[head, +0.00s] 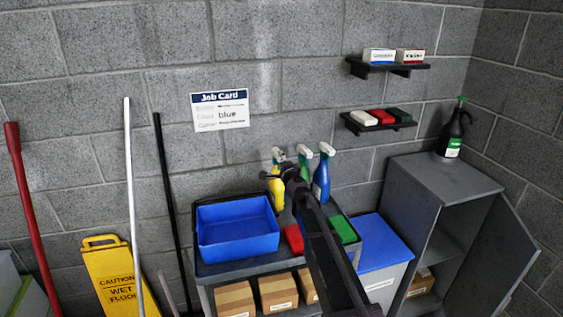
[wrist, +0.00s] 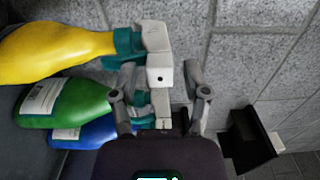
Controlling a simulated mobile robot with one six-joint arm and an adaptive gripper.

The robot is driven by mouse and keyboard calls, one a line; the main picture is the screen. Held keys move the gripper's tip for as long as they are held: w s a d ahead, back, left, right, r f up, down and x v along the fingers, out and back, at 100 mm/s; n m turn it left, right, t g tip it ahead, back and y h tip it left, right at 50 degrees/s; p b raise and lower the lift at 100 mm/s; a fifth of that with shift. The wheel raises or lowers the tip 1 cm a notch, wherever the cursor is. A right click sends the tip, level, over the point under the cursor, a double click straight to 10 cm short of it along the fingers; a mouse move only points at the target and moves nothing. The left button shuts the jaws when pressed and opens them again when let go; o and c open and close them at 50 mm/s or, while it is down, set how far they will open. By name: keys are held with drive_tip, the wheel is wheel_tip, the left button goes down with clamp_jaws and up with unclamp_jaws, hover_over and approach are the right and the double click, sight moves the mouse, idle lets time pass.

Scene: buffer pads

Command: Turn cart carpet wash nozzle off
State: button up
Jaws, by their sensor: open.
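Three spray bottles stand together at the back of the cart (head: 205,268): a yellow one (head: 276,188), a blue one (head: 321,180) and a green one mostly hidden by my arm in the head view. In the wrist view the yellow bottle (wrist: 60,52), green bottle (wrist: 65,103) and blue bottle (wrist: 88,133) appear sideways, with white spray heads. My gripper (wrist: 160,72) is open, its fingers on either side of the yellow bottle's white nozzle (wrist: 159,77); contact cannot be told. Which bottle is carpet wash cannot be read.
A blue bin (head: 237,230), a red block (head: 293,238) and a green block (head: 343,229) are on the cart. Two wall shelves (head: 388,66) hold small boxes and blocks.

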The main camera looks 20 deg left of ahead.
drive_tip(key=c, duration=0.6)
drive_tip(key=shift+c, duration=0.2)
drive_tip(key=n, duration=0.4)
drive_tip(key=shift+n, duration=0.3)
drive_tip(key=n, duration=0.4)
drive_tip(key=shift+n, duration=0.3)
drive_tip(key=n, duration=0.4)
drive_tip(key=shift+o, duration=0.2)
drive_tip(key=shift+n, duration=2.7)
